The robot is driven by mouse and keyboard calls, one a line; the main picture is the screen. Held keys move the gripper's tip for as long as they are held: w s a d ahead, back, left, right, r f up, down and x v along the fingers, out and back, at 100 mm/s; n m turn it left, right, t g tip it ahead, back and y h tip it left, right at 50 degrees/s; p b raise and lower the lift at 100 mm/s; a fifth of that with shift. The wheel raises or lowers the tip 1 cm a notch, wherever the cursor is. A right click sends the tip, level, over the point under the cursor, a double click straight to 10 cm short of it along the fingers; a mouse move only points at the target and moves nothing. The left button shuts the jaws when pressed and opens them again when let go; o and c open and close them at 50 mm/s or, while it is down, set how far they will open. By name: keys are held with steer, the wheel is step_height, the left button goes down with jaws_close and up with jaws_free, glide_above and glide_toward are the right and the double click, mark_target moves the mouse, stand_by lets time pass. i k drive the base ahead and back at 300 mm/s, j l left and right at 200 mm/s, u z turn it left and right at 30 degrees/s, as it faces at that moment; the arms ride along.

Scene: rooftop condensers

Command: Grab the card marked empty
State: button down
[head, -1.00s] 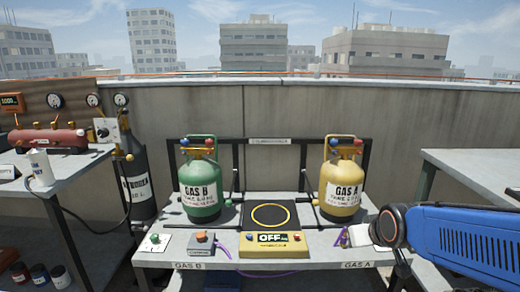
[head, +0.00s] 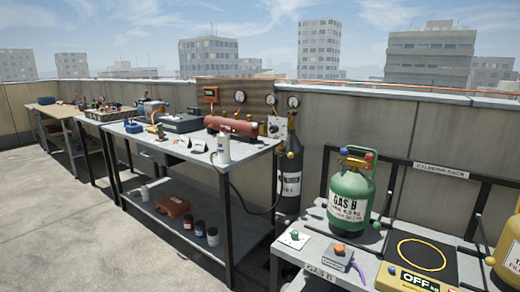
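A few small white cards stand on the grey workbench (head: 262,146) left of centre. One card (head: 198,146) is near the bench's front edge, left of a white bottle, and another card (head: 181,142) is just to its left. Their markings are too small to read, so I cannot tell which one says empty. My gripper is not in view.
A white bottle (head: 223,150) and a red cylinder (head: 232,125) are on the workbench. A dark gas cylinder (head: 290,165) stands at its right end. A green GAS B cylinder (head: 350,195) stands on the right bench. Rooftop floor (head: 60,225) is clear at front left.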

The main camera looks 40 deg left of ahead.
mark_target(200, 145)
steer(key=u, duration=1.75)
steer(key=i+j+z, duration=0.1)
steer(key=i+j, duration=0.15)
steer(key=i, duration=0.2)
